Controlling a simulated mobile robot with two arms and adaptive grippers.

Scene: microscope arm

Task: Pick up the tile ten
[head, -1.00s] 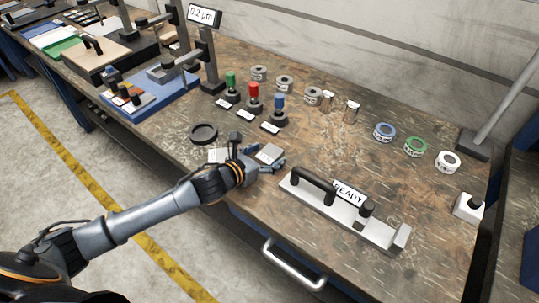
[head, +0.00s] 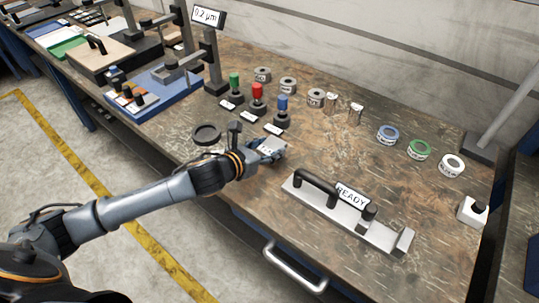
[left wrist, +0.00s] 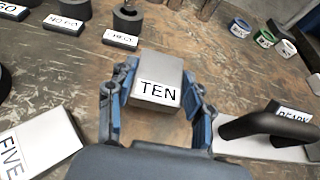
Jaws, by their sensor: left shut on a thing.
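The tile ten (left wrist: 158,82) is a pale metal block with "TEN" on its front face. In the left wrist view it sits between the two blue fingers of my left gripper (left wrist: 155,115), which is shut on it. In the head view the tile (head: 271,145) shows at the fingertips of my left gripper (head: 272,150), over the front middle of the bench. Whether it is clear of the bench is hard to tell. My right gripper is not in view.
The tile five (left wrist: 40,145) lies to the left in the left wrist view. A READY fixture with a black handle (head: 316,182) stands to the right.

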